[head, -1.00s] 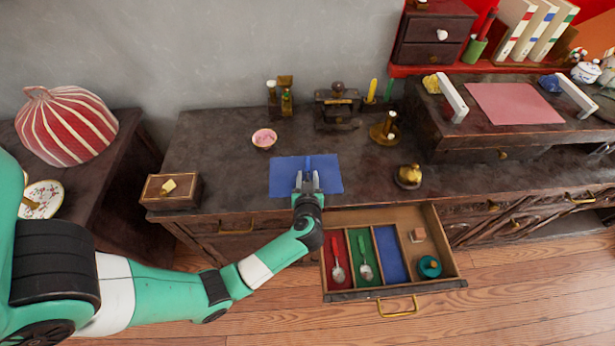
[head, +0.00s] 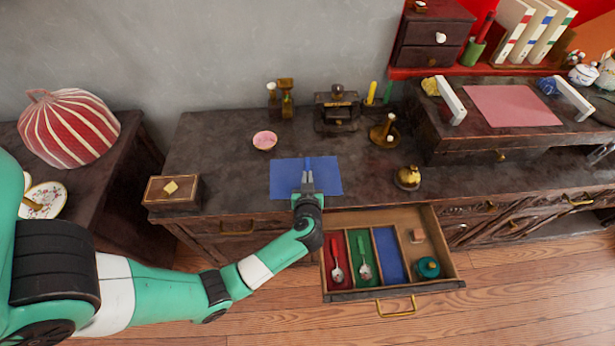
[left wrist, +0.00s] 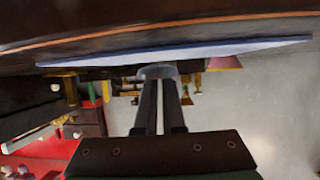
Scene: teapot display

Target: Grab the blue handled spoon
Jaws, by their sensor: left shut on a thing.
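The blue-handled spoon lies at the blue mat (head: 328,178) on the desk; its blue handle (head: 308,163) sticks out beyond my fingertips. My left gripper (head: 307,183) is over the mat, its fingers closed together on the spoon. In the left wrist view the two fingers (left wrist: 161,105) are close together, and a grey rounded spoon end (left wrist: 157,71) shows at their tips by the mat's edge (left wrist: 225,48). The rest of the spoon is hidden by the fingers. My right gripper is not in view.
An open drawer (head: 440,262) below holds a red spoon (head: 336,262) and a green spoon (head: 363,262) in matching compartments; its blue compartment (head: 391,255) is empty. A wooden box (head: 172,190), a pink bowl (head: 265,140) and a brass bell (head: 407,178) stand on the desk.

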